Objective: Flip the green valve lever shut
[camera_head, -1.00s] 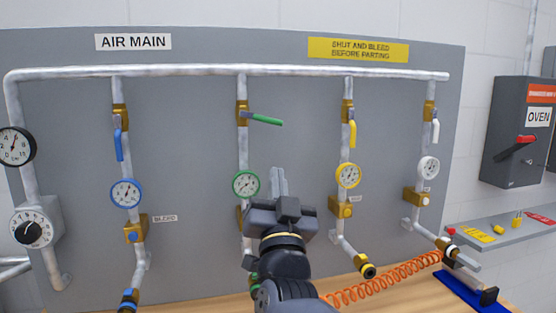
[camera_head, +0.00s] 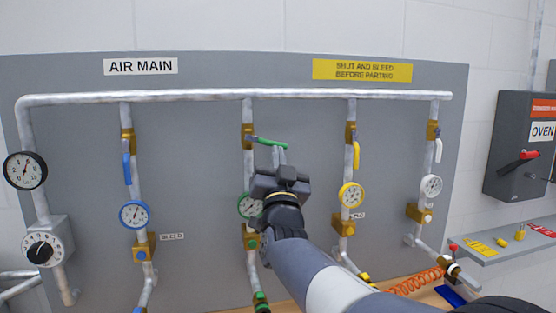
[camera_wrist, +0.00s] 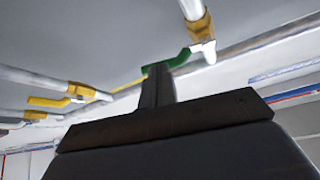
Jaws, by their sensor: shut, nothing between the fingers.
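The green valve lever (camera_head: 270,142) sticks out sideways to the right from its brass valve (camera_head: 247,136) on the second drop pipe from the left. My gripper (camera_head: 280,154) is shut and empty, with its fingertips just below the outer part of the lever. In the wrist view the fingertips (camera_wrist: 157,70) overlap the green lever (camera_wrist: 178,60); I cannot tell whether they touch it. The green gauge (camera_head: 247,205) below is partly hidden behind my gripper.
The blue lever (camera_head: 127,168), yellow lever (camera_head: 356,154) and white lever (camera_head: 438,150) hang down along their pipes. Gauges stick out below them. An orange coiled hose (camera_head: 415,282) lies at the lower right. The oven switch box (camera_head: 520,146) is at the far right.

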